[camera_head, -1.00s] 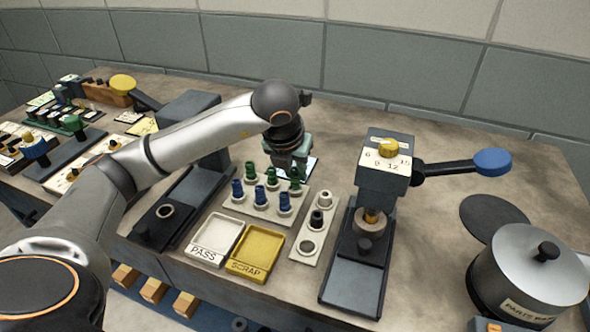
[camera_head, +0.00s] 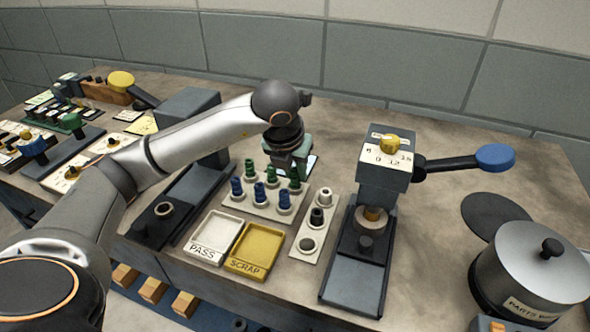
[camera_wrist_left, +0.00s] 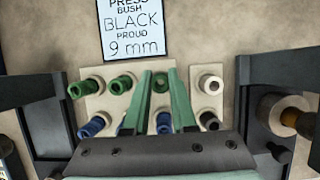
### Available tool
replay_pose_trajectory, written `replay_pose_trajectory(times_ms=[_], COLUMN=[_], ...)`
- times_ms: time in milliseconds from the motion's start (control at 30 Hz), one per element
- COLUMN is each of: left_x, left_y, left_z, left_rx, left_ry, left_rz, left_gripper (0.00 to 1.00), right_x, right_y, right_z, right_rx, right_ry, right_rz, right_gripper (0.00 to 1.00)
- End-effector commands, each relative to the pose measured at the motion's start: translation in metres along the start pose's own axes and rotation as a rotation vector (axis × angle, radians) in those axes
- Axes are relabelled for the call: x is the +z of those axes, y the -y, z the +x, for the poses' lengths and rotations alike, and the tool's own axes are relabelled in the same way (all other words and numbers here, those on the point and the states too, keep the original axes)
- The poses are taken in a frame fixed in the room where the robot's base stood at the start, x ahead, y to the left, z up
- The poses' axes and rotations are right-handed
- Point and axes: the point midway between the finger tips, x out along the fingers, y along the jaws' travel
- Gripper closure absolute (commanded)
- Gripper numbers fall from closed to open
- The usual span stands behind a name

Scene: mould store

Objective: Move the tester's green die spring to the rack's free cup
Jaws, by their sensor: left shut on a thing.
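My left gripper (camera_head: 291,171) points down over the back right corner of the pale spring rack (camera_head: 230,204). Its fingers are shut on a green die spring (camera_head: 295,183), which also shows between the fingers in the left wrist view (camera_wrist_left: 160,82). That spring is at the back right cup; I cannot tell if it is fully seated. Two other green springs (camera_head: 250,168) (camera_head: 271,177) stand in the back row, and three blue springs (camera_head: 259,192) stand in the front row. The machine on the left (camera_head: 165,210) has an empty-looking ring seat. My right gripper is not in view.
A narrow strip with bushes (camera_head: 317,217) stands just right of the rack. Beyond it is a press with a dial (camera_head: 384,160) and blue-knobbed lever. The white PASS tray (camera_head: 215,236) and yellow SCRAP tray (camera_head: 256,250) lie in front. A lidded pot (camera_head: 530,275) is far right.

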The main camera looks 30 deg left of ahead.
Motion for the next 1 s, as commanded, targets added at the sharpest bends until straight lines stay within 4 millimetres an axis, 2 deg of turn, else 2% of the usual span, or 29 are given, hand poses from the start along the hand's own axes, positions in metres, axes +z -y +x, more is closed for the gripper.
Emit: replay_pose_trajectory(times_ms=[567, 600, 900, 1000], left_x=[-0.0024, -0.0024, -0.0025, -0.0025], left_y=[-0.0001, -0.0001, -0.0001, -0.0001], left_z=[0.0062, 0.0062, 0.0062, 0.0063], left_rx=[0.000, 0.000, 0.000, 0.000], left_ry=[0.000, 0.000, 0.000, 0.000], left_rz=[0.000, 0.000, 0.000, 0.000], left_gripper=[1.00, 0.74, 0.41, 0.41], right_x=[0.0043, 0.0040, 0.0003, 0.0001], right_y=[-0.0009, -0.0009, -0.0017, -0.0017], right_z=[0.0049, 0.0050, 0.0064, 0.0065], right_rx=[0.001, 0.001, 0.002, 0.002], right_ry=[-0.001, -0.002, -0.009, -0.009], right_rz=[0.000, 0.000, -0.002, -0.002], right_gripper=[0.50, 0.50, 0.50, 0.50])
